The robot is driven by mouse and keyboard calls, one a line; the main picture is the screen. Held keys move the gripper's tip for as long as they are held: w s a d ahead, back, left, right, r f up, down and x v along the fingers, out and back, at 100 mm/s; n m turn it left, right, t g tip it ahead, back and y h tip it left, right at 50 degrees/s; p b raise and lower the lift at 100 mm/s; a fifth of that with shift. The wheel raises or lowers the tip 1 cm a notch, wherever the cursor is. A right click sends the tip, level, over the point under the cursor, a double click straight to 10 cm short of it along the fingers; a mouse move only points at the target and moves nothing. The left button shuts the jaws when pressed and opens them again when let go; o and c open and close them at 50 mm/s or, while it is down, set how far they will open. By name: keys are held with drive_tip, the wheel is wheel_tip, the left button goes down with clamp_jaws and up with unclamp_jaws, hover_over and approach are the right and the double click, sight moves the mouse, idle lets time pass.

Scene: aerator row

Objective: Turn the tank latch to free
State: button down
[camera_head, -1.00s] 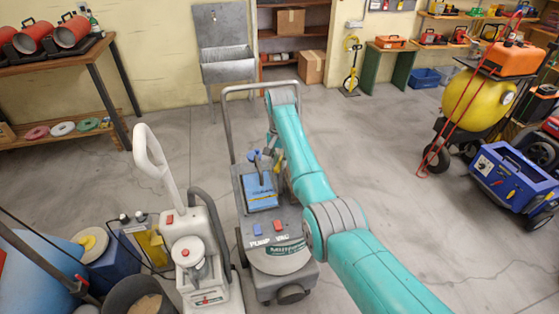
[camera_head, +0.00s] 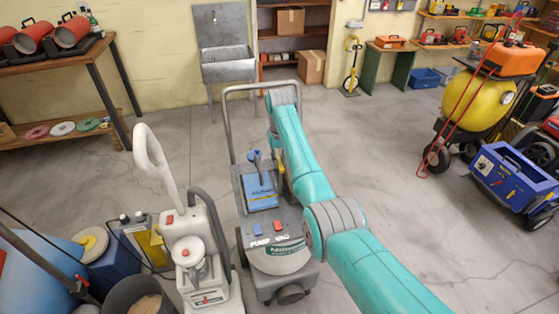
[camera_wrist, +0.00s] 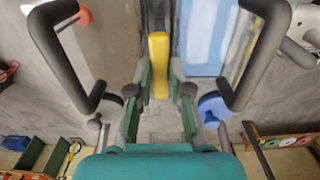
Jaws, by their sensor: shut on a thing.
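The pump vac (camera_head: 276,250) stands upright on the floor in the head view, grey with a blue lid (camera_head: 262,192) on top. My gripper (camera_wrist: 160,72) is in the wrist view, its green-padded fingers on either side of a yellow latch (camera_wrist: 158,62) and shut on it. The latch lies lengthwise between the fingers, beside the blue lid, which also shows in the wrist view (camera_wrist: 203,40). In the head view my teal arm hides most of the gripper and the latch.
A pale upright machine (camera_head: 192,255) with a tall loop handle stands close on the left. The pump vac's grey push handle (camera_head: 228,125) rises behind its body. A blue wheeled unit (camera_head: 512,176) and a yellow tank (camera_head: 482,103) stand at the right. Floor between is clear.

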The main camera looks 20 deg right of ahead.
sight(280, 163)
idle(0.4)
drive_tip(key=c, duration=1.1)
unclamp_jaws()
wheel_tip(280, 163, up, 12)
